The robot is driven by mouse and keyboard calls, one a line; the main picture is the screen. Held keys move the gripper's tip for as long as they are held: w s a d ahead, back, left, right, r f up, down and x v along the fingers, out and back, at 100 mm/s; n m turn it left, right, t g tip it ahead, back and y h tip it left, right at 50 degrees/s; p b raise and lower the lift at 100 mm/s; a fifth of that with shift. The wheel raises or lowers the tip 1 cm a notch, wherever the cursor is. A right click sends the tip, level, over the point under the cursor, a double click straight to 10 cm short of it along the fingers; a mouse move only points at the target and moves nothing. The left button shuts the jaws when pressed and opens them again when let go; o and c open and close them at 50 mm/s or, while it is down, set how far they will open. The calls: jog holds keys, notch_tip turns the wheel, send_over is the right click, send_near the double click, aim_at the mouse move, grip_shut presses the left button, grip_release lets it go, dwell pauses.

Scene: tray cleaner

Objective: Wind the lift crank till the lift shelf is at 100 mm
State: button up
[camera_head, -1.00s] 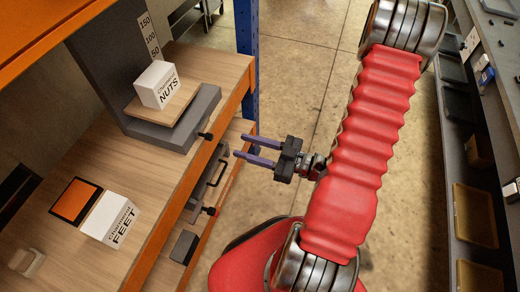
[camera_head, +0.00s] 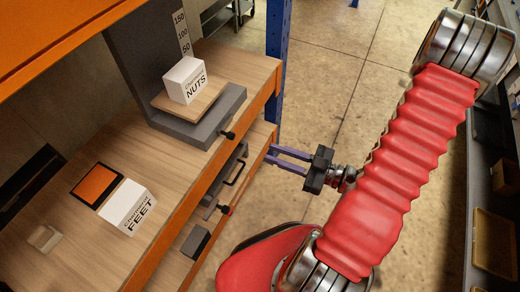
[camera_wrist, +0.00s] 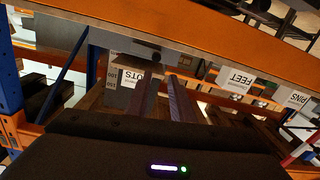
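The lift shelf (camera_head: 168,106) is a wooden plate with a white box marked NUTS (camera_head: 186,80) on it. It sits low over the grey lift base (camera_head: 182,129). The scale (camera_head: 183,33) behind shows 50, 100 and 150; the box hides its lower part, and the plate looks below 50. The crank appears to be the small black knob (camera_head: 227,134) at the base's front corner. My gripper (camera_head: 269,154) is open and empty, right of the knob and apart from it. Its fingers also show in the wrist view (camera_wrist: 160,76) with a gap between them.
A box marked FEET (camera_head: 128,207) and an orange-topped tile (camera_head: 97,185) lie on the wooden bench. A blue post (camera_head: 278,55) stands behind my gripper. Open floor lies to its right.

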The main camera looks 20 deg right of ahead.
jog(key=a+r+n+g, duration=0.1)
jog(key=a+n+g, duration=0.1)
jog(key=n, duration=0.2)
jog(key=s+a+r+n+g+y, duration=0.1)
jog(key=a+n+g, duration=0.1)
jog(key=n, duration=0.3)
jog(key=s+a+r+n+g+y, duration=0.1)
jog(key=a+n+g, duration=0.1)
jog(key=n+g, duration=0.1)
jog(key=shift+s+a+n, duration=0.2)
jog(key=shift+a+n, duration=0.2)
jog(key=shift+n, duration=0.5)
grip_shut()
jog(key=s+a+r+n+g+h, duration=0.1)
jog(key=s+a+n+g+h, duration=0.15)
jog(key=n, duration=0.75)
jog(key=s+a+r+n+g+h, duration=0.1)
jog(key=s+n+g+h, duration=0.2)
jog(key=n, duration=0.6)
notch_tip(320, 180, up, 14)
jog(key=w+d+n+t+h, duration=0.1)
jog(key=n+h, duration=0.3)
jog(key=n, duration=1)
jog(key=w+d+n+t+h, duration=0.1)
jog(key=n+t+h, duration=0.3)
jog(key=n, duration=1.1)
jog(key=shift+w+d, duration=0.3)
jog(key=shift+h, duration=0.25)
